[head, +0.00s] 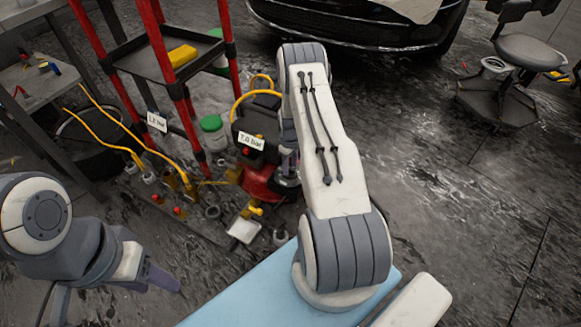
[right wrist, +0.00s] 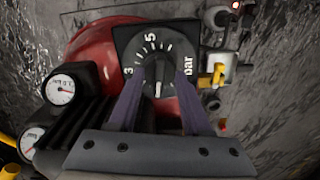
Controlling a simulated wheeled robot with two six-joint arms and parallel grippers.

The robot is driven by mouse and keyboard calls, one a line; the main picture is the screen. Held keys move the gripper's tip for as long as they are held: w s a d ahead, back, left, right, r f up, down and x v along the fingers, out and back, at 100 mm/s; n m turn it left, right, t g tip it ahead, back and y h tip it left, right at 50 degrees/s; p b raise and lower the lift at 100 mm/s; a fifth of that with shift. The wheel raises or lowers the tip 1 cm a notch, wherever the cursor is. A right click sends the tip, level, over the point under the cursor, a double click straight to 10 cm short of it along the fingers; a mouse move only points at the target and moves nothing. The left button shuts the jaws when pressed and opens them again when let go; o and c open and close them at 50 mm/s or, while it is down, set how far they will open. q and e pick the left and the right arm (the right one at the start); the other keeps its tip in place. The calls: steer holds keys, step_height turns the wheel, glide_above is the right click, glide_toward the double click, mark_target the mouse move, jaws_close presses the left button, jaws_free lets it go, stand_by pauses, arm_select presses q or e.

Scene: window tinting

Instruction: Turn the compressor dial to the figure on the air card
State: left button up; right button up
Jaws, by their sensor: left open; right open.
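The red compressor (head: 262,182) stands on the floor, partly behind my right arm. A white card (head: 251,141) on its dark top seems to read about 7 bar; the decimal is unclear. In the right wrist view the black dial plate (right wrist: 125,42) shows 3, 5 and "bar". The dark round knob (right wrist: 158,70) at its middle has a white mark pointing to the bottom of the picture. My right gripper (right wrist: 158,76) is open, its fingers either side of the knob; I cannot tell whether they touch it. My left gripper (head: 165,280) is open, low left, away from the compressor.
Another card (head: 156,122), perhaps 1.2 bar, hangs on the red-framed cart (head: 165,60). Two gauges (right wrist: 62,88) sit left of the dial. Yellow hoses (head: 115,128) and small fittings lie left of the compressor. A light blue surface (head: 235,300) is in front.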

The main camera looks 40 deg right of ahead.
mark_target(291, 169)
step_height(291, 169, up, 9)
steer(key=p, duration=0.2)
steer(key=shift+r, duration=0.15)
stand_by(0.4)
steer(key=w+a+r+n, duration=0.1)
steer(key=w+a+r, duration=0.2)
steer(key=a+r, duration=0.9)
steer(key=s+a+r+n, duration=0.1)
steer(key=s+a+r, duration=0.2)
steer(key=a+r, duration=0.35)
steer(key=s+a+r, duration=0.3)
steer(key=a, duration=0.7)
steer(key=s+a+r+n, duration=0.1)
steer(key=s+a+r, duration=0.2)
steer(key=s, duration=0.5)
steer(key=s+a+r+n+y, duration=0.1)
steer(key=s+a+r, duration=0.15)
steer(key=s, duration=0.55)
steer(key=s+a+r+n, duration=0.1)
steer(key=s+a+r, duration=0.1)
steer(key=s+a, duration=0.35)
step_height(291, 169, up, 24)
steer(key=s+d+p, duration=0.1)
steer(key=s+p, duration=0.1)
steer(key=p, duration=2.2)
steer(key=shift+s+d+r, duration=0.15)
steer(key=shift+d+r, duration=0.05)
steer(key=shift+d, duration=0.05)
